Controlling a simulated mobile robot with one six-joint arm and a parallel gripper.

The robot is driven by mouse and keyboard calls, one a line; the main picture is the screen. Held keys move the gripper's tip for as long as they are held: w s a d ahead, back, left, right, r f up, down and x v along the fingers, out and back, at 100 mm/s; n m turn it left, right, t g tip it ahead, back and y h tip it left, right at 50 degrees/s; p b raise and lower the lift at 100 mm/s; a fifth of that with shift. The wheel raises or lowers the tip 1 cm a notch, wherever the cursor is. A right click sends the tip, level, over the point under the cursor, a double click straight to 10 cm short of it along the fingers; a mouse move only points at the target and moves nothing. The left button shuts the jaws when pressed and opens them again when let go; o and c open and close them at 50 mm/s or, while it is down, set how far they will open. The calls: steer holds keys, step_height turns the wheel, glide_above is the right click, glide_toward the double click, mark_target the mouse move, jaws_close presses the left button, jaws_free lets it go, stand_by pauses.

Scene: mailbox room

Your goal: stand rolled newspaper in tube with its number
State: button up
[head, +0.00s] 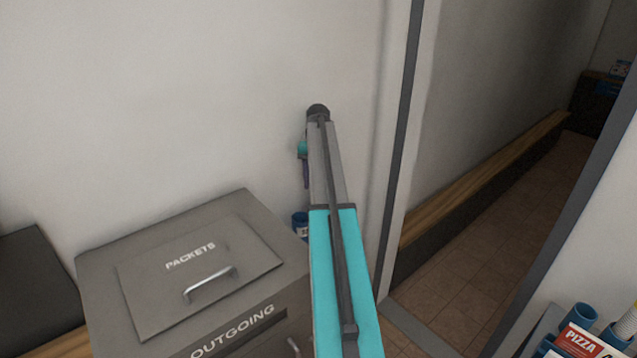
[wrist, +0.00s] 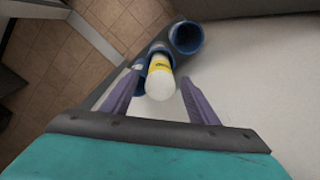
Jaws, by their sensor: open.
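A rolled white newspaper (wrist: 161,84) with a yellow band shows in the wrist view, its near end toward the camera. Its far part is inside or in front of a blue tube (wrist: 157,48); I cannot tell how deep it sits. Another blue tube (wrist: 187,38) beside it looks empty, and a third blue rim partly shows to the left. My gripper (wrist: 160,77) is open, its purple fingers apart on either side of the newspaper. In the head view my arm hides most of this; one blue tube (head: 300,224) shows by the wall. I cannot read any tube number.
A grey box marked PACKETS and OUTGOING (head: 190,262) stands left of my arm. A doorway with a tiled floor (head: 490,240) lies to the right. At the lower right are a PIZZA leaflet (head: 582,341), blue tubes (head: 580,314) and a roll with a yellow end (head: 629,322).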

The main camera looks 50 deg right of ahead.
step_height(320, 180, up, 14)
steer(key=p, duration=0.7)
steer(key=shift+s+f, duration=0.1)
steer(key=shift+f, duration=0.1)
stand_by(1.2)
